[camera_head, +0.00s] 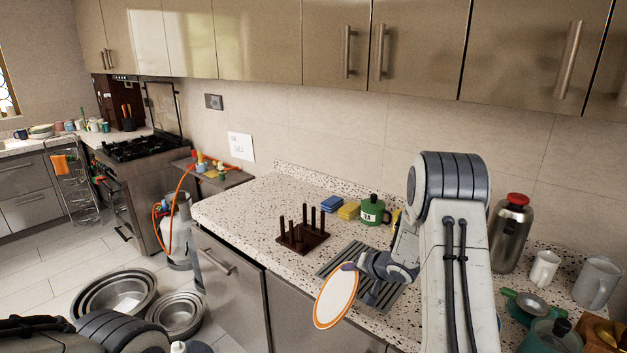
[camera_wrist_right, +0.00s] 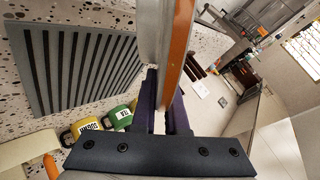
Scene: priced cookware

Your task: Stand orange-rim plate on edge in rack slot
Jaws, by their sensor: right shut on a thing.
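The orange-rim plate (camera_head: 336,297) is white with an orange rim. My right gripper (camera_head: 352,268) is shut on its upper edge and holds it tilted steeply in front of the counter's front edge. In the right wrist view the plate (camera_wrist_right: 178,50) shows nearly edge-on between the fingers (camera_wrist_right: 161,100). The dark brown rack (camera_head: 302,243) with upright pegs stands on the counter, behind and left of the plate, apart from it. Part of the rack (camera_wrist_right: 196,70) shows beyond the plate in the wrist view. My left gripper is out of view.
A grey ribbed mat (camera_head: 335,262) lies right of the rack. A steel flask (camera_head: 510,235) and mugs stand at right. The counter left of the rack is clear.

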